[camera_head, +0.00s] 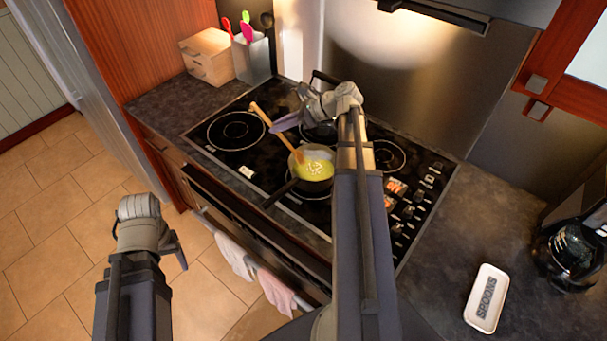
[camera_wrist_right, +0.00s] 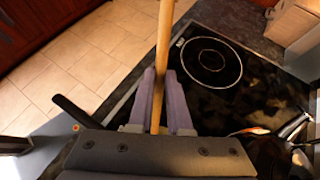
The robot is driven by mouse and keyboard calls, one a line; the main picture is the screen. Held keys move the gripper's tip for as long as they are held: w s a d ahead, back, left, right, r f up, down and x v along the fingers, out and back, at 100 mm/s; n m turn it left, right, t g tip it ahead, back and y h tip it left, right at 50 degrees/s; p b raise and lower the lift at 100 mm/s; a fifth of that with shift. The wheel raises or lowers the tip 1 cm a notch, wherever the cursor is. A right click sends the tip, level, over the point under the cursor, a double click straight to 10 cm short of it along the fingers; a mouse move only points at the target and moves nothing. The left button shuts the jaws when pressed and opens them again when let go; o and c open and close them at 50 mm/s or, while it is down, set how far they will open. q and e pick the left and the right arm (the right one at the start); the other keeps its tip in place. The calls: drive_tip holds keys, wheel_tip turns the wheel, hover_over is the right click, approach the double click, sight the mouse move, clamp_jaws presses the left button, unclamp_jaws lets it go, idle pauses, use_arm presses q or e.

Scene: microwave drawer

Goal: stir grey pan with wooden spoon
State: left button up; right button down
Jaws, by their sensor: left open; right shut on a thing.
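The grey pan (camera_head: 328,183) sits on the front part of the cooktop, with yellow food inside and its dark handle toward the front left. The wooden spoon (camera_head: 284,140) leans in the pan, its head in the food and its handle rising to the upper left. My right gripper (camera_head: 277,124) is shut on the spoon handle. In the right wrist view, the spoon handle (camera_wrist_right: 165,35) passes between the two purple fingers of my right gripper (camera_wrist_right: 160,88); the spoon head is hidden there. My left gripper (camera_head: 178,250) is open and empty over the floor, left of the counter.
The black cooktop (camera_head: 262,178) has several burners, with a kettle-like pot behind my right gripper. A utensil holder (camera_head: 251,60) and wooden box (camera_head: 207,57) stand at the back left. A white spoon rest (camera_head: 486,298) and a dark coffee pot (camera_head: 570,252) are at right. Towels hang in front.

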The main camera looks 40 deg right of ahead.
sight(268, 118)
drive_tip(key=shift+w+a+r+p, duration=0.25)
drive_tip(key=shift+r+p, duration=0.2)
drive_tip(key=shift+r, duration=0.05)
drive_tip(key=shift+w+a+r+p, duration=0.2)
drive_tip(key=shift+r+p, duration=0.2)
drive_tip(key=shift+r, duration=0.15)
drive_tip(key=shift+w+a+r+p, duration=0.25)
drive_tip(key=shift+r+p, duration=0.2)
drive_tip(key=shift+r, duration=0.05)
wheel_tip(268, 118, up, 5)
drive_tip(key=p, duration=0.5)
drive_tip(key=shift+r, duration=0.1)
